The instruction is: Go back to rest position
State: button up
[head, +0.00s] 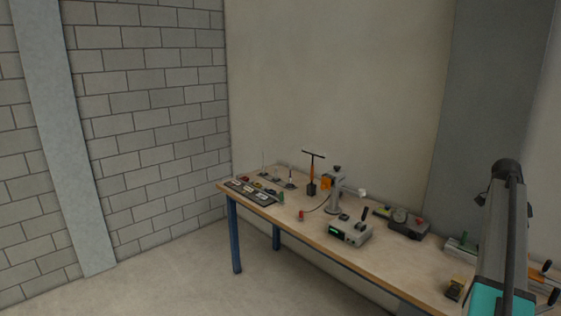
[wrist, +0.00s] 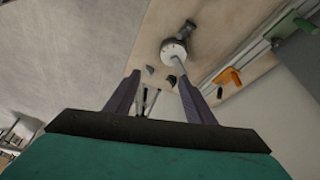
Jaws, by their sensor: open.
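My gripper (wrist: 159,80) shows in the wrist view with its two dark purple fingers spread apart. It is open, and no object is held between the fingers. Beyond the fingertips is a white round piece with a dark knob (wrist: 173,50) on the wooden tabletop (wrist: 150,35). Its distance from the fingers is hard to tell. In the head view my arm stands at the right edge, and the gripper is not clearly visible there.
The workbench (head: 325,235) has a wooden top and blue legs. A grey box with a green display (head: 350,232), a grey stand (head: 334,190) and a dark tray (head: 250,191) stand on it. In the wrist view, orange (wrist: 229,77) and green (wrist: 284,26) handles sit along a rail.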

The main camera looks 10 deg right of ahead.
jog(key=w+a+f+n+b, duration=0.1)
jog(key=w+a+f, duration=0.2)
jog(key=a+f, duration=0.3)
jog(key=w+a+f+n+g+b, duration=0.1)
jog(key=w+a+f, duration=0.2)
jog(key=f, duration=0.4)
jog(key=w+a+f+n+b, duration=0.1)
jog(key=w+a+f, duration=0.2)
jog(key=a+f, duration=0.3)
jog(key=s+a+f+n+g+y+b, duration=0.1)
jog(key=a+f+n, duration=0.1)
jog(key=a+f, duration=0.85)
jog(key=s+a+f+n+g+b, duration=0.1)
jog(key=a+f+n, duration=0.1)
jog(key=a+f, duration=0.85)
jog(key=s+a+f+n+b, duration=0.1)
jog(key=s+a+f+n, duration=0.2)
jog(key=s+a+f, duration=0.55)
jog(key=s+a+f+n+b, duration=0.2)
jog(key=s+a+f, duration=0.35)
jog(key=f, duration=0.55)
jog(key=s+a+f+n+y+b, duration=0.1)
jog(key=s+a+f+n, duration=0.3)
jog(key=s, duration=0.5)
jog(key=s+a+f+n+y, duration=0.1)
jog(key=s+a+f+n, duration=0.4)
jog(key=s+a+n, duration=0.4)
jog(key=shift+s+y+b, duration=0.3)
jog(key=shift+s+b, duration=0.05)
jog(key=shift+d+r, duration=0.1)
